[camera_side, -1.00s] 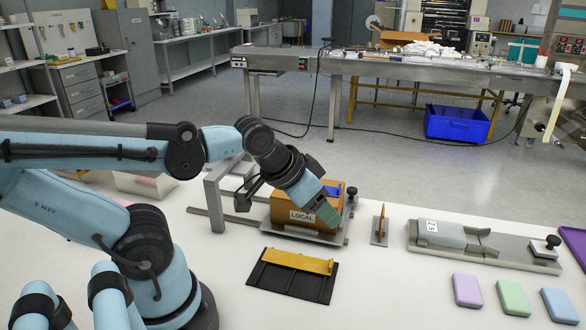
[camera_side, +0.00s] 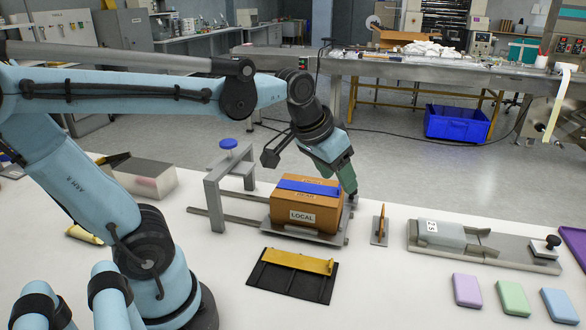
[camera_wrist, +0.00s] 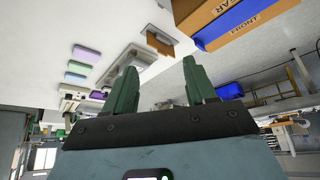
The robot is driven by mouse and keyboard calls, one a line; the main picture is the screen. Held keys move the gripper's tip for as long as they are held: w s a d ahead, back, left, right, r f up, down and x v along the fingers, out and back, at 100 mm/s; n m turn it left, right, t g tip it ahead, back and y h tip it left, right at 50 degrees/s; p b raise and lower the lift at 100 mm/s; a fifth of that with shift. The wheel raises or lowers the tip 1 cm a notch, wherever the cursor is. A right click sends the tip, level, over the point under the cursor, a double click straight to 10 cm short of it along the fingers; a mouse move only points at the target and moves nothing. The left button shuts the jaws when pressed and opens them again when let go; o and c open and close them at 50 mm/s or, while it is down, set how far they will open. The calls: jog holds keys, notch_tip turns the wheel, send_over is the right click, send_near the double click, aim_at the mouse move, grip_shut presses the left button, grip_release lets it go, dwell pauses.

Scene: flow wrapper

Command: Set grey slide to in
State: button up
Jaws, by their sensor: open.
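A grey sliding plate (camera_side: 292,231) on rails carries a brown box (camera_side: 318,208) marked LOCAL, with a blue strip (camera_side: 310,187) across its top. A dark knob stands at the plate's right end, mostly hidden behind my fingers. My gripper (camera_side: 351,190) is tilted down at the right end of the box, close to that knob; I cannot tell whether it touches. In the wrist view my two green fingers (camera_wrist: 160,82) are apart with nothing seen between them, and the box (camera_wrist: 205,22) is at top right.
A grey frame (camera_side: 212,190) with a blue knob (camera_side: 228,143) stands left of the box. A small brown upright plate (camera_side: 381,222) stands to the right, then a grey fixture (camera_side: 440,235) with a black knob. A black and yellow rack (camera_side: 292,277) lies in front.

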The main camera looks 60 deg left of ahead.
jog(key=w+a+r+n+g, duration=0.25)
jog(key=w+a, duration=0.45)
jog(key=w, duration=0.4)
jog(key=w+a+f+n+g, duration=0.2)
jog(key=w+a+f+g, duration=0.1)
jog(key=w+a+f, duration=0.25)
jog(key=f, duration=1.1)
jog(key=shift+a+f, duration=0.2)
jog(key=shift+a, duration=0.2)
jog(key=shift+c, duration=0.5)
grip_shut()
